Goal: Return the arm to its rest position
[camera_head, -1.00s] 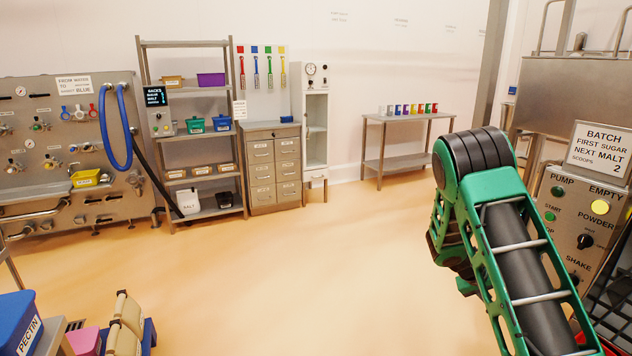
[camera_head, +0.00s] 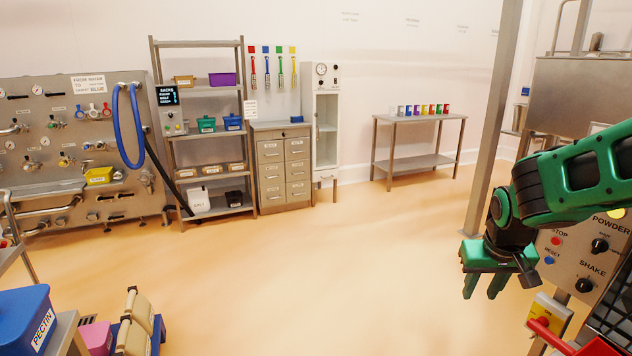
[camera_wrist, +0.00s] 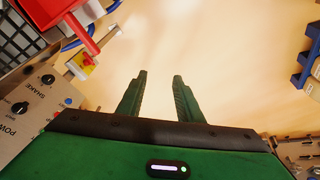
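My green arm reaches in from the right edge in the head view, in front of the hopper's control panel. My gripper (camera_head: 486,284) hangs from its end with the fingers pointing down over open floor. In the wrist view my gripper (camera_wrist: 159,90) shows two green fingers spread apart, with nothing but tan floor between them. The control panel (camera_head: 568,262) is partly hidden behind my arm; its POWDER and SHAKE knobs show. The panel (camera_wrist: 30,108) is also at the left in the wrist view.
A yellow switch box with a red handle (camera_head: 548,318) sits low right, close to my gripper. A grey post (camera_head: 492,130) stands behind it. A blue PECTIN bin (camera_head: 22,318) and tan sacks (camera_head: 136,325) are at lower left. The middle floor (camera_head: 330,270) is clear.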

